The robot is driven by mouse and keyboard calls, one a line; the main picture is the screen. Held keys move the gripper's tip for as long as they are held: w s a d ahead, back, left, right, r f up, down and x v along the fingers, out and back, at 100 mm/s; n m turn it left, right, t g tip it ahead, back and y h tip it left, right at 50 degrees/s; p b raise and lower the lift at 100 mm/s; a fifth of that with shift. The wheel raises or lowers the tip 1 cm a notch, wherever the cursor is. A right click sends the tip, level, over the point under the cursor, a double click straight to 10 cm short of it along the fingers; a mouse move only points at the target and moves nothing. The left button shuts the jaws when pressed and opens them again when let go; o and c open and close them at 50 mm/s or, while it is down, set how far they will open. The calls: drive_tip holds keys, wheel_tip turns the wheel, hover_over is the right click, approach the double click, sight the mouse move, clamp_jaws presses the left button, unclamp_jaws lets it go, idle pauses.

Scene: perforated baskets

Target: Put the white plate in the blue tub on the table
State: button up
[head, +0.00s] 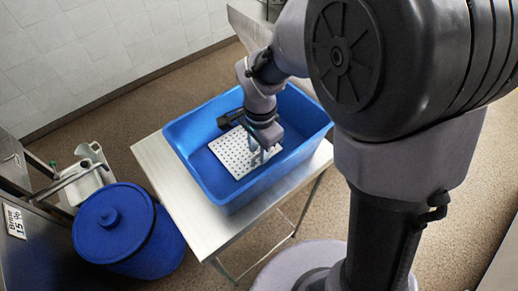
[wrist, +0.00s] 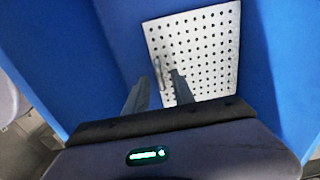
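The white plate (head: 235,150) is square and perforated with rows of small holes. It lies inside the blue tub (head: 190,150), apparently flat on its floor. In the wrist view the plate (wrist: 205,50) fills the upper middle, with a small grey upright piece (wrist: 157,68) near its left edge. The tub's blue wall (wrist: 60,60) surrounds it. My gripper (head: 260,157) reaches down into the tub over the plate's right part. In the wrist view its fingers (wrist: 160,76) are apart, near the upright piece. Whether they touch the plate is unclear.
The tub stands on a metal table (head: 160,170). A blue lidded bin (head: 125,230) is on the floor to the left. A white container (head: 88,178) with a handled tool is behind it. A metal unit (head: 30,240) stands at far left.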

wheel_tip(320, 180, up, 11)
drive_tip(key=p, duration=0.3)
drive_tip(key=s+d+r+n+t+y, duration=0.1)
drive_tip(key=s+d+r+n+t, duration=0.1)
drive_tip(key=s, duration=0.5)
drive_tip(key=s+d+r+n+t, duration=0.3)
drive_tip(key=s+d+r+n, duration=0.1)
drive_tip(key=s+r, duration=0.3)
drive_tip(key=shift+d+r+n+t+y, duration=0.2)
drive_tip(key=shift+d+n+t+y, duration=0.1)
drive_tip(key=shift+n+y, duration=0.1)
drive_tip(key=shift+s, duration=0.1)
wheel_tip(320, 180, down, 12)
drive_tip(key=b, duration=1.2)
drive_tip(key=shift+f, duration=0.1)
